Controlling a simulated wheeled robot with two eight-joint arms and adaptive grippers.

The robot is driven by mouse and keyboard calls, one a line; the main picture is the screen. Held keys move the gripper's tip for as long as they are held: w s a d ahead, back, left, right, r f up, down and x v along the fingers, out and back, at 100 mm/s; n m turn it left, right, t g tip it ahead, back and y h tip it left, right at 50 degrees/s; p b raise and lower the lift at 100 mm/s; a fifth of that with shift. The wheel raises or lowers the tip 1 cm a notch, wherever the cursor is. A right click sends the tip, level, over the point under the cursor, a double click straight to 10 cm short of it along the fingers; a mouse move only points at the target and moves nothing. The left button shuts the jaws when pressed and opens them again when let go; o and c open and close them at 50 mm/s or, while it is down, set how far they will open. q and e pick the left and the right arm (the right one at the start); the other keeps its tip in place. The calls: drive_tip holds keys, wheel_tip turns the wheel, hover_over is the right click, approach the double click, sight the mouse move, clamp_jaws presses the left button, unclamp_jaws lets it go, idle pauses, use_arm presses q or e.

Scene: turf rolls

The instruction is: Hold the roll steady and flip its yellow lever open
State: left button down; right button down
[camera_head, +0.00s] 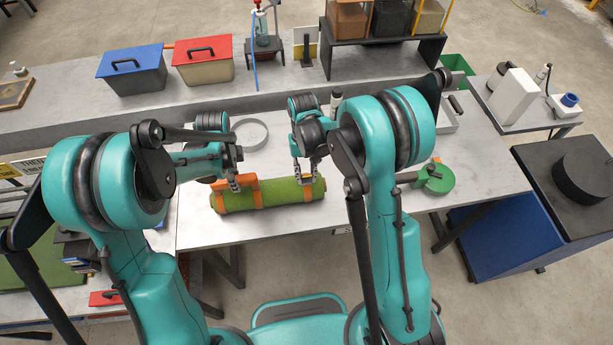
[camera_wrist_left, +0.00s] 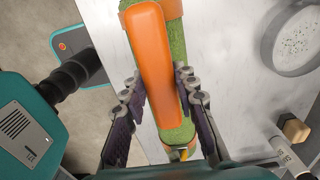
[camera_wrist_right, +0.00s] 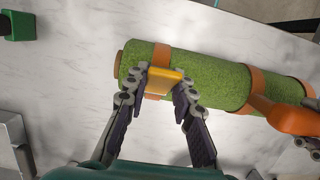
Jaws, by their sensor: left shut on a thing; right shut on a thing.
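The green turf roll (camera_head: 275,194) lies across the white table with orange straps around it. An orange handle (camera_wrist_left: 153,60) stands on it; the handle also shows in the right wrist view (camera_wrist_right: 292,119). My left gripper (camera_wrist_left: 162,88) has its fingers on both sides of this handle and is shut on it. The yellow lever (camera_wrist_right: 163,80) sits at the orange strap near the other end of the roll. My right gripper (camera_wrist_right: 160,85) is shut on the lever, one finger at each side. How far the lever is turned is hard to tell.
A grey ring (camera_head: 249,134) lies behind the roll. A green round object (camera_head: 435,179) lies to the right. A blue-lidded box (camera_head: 133,69) and a red-lidded box (camera_head: 204,60) stand on the back bench. Bare table lies in front of the roll.

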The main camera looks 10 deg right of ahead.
drive_tip(key=shift+w+r+g, duration=0.15)
drive_tip(key=shift+w+g, duration=0.2)
drive_tip(key=shift+g, duration=0.55)
drive_tip(key=c, duration=1.2)
unclamp_jaws()
drive_tip(key=v, duration=1.2)
